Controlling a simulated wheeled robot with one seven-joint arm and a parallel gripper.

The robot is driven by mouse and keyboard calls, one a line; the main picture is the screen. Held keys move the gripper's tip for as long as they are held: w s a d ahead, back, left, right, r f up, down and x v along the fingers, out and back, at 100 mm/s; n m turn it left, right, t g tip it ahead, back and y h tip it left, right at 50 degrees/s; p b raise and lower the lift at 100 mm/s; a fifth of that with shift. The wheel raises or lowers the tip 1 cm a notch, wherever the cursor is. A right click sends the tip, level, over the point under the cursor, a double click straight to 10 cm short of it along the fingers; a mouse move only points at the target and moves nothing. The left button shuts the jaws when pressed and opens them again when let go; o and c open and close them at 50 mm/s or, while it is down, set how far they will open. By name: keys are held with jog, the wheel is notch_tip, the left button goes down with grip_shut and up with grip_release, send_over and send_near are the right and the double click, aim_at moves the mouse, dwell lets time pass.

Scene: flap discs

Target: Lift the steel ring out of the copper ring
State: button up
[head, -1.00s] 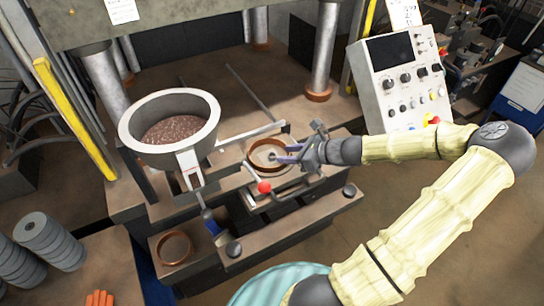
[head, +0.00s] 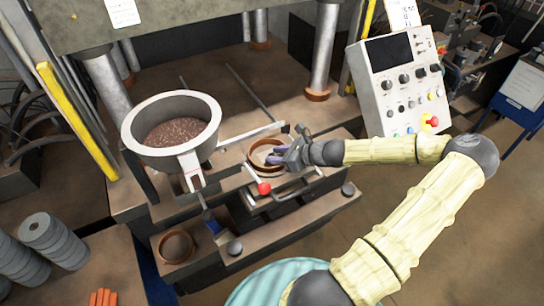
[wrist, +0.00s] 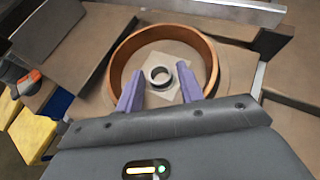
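The copper ring (wrist: 211,62) lies on a flat plate in the wrist view, and its rim also shows in the head view (head: 250,157). The small steel ring (wrist: 160,86) lies flat inside it, near the middle, on a pale square sheet. In the head view the steel ring is hard to make out behind my fingers. My gripper (wrist: 158,86) is open and empty. Its two purple fingers reach over the near side of the copper ring, one on each side of the steel ring's line. In the head view my gripper (head: 277,158) is at the copper ring's right side.
A grey hopper of brown grains (head: 172,132) stands left of the copper ring. A red-knobbed lever (head: 264,188) is just in front. Another copper-coloured ring (head: 162,250) sits lower left. Press columns (head: 325,50) and a control panel (head: 392,95) stand behind and right.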

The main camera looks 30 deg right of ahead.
jog(key=c, duration=0.6)
jog(key=shift+r, duration=0.15)
notch_tip(320, 180, up, 10)
jog(key=b, duration=0.1)
dwell(0.5)
dwell(0.4)
notch_tip(320, 180, up, 7)
jog(key=p, duration=0.6)
dwell(0.5)
